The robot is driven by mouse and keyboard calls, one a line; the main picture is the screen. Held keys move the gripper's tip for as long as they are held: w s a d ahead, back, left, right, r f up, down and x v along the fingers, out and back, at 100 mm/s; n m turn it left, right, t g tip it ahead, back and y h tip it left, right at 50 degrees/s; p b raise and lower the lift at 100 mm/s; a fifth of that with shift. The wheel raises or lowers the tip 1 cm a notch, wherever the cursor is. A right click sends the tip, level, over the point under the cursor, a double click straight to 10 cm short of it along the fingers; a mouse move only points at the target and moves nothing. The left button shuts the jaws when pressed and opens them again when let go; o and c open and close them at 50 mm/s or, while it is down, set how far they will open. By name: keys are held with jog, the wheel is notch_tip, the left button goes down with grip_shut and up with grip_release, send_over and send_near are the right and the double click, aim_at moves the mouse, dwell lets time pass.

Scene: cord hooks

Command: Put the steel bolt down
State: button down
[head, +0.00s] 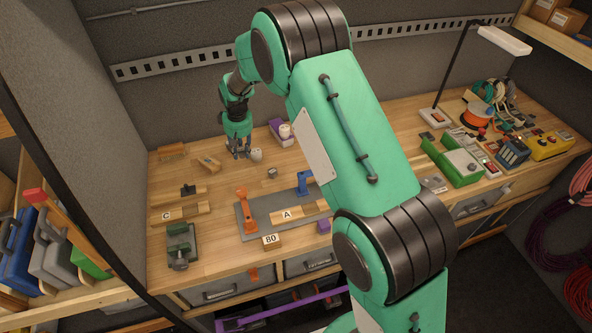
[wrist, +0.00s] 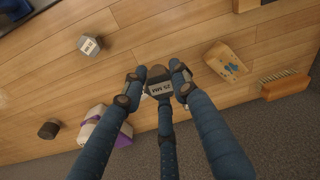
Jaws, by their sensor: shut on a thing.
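My gripper (head: 240,152) is at the back left of the wooden workbench, low over its top. In the wrist view my gripper (wrist: 158,88) has its fingers closed around a dark grey piece with a pale printed label, which I take for the steel bolt (wrist: 160,86). The fingers cover its sides. I cannot tell whether it touches the bench. A small pale rounded thing (head: 256,155) shows right beside the fingers in the head view. Another grey labelled hexagonal piece (wrist: 90,45) lies apart on the bench; it also shows in the head view (head: 272,172).
A purple and white holder (head: 283,132) stands just right of my gripper. A wooden scoop-like block (head: 207,163) and a brush (head: 172,151) lie to its left. A grey mat (head: 250,233) with clamps is nearer the front. Bare bench lies between these.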

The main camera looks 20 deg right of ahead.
jog(key=s+d+b, duration=0.2)
jog(key=s+d, duration=0.1)
jog(key=d, duration=0.8)
jog(key=s+d+b, duration=0.2)
jog(key=d, duration=0.9)
jog(key=shift+s+d+n, duration=0.2)
jog(key=shift+s+n, duration=0.1)
jog(key=shift+s, duration=0.1)
send_over(300, 170)
jog(key=shift+s+d+f, duration=0.1)
jog(key=shift+f, duration=1.4)
jog(key=shift+s+d+f, duration=0.1)
jog(key=shift+f, duration=1.4)
jog(key=shift+f, duration=0.1)
jog(key=shift+f+b, duration=0.35)
jog(key=shift+f, duration=1.45)
jog(key=shift+f, duration=0.15)
jog(key=c, duration=1.4)
grip_release()
jog(key=shift+o, duration=0.2)
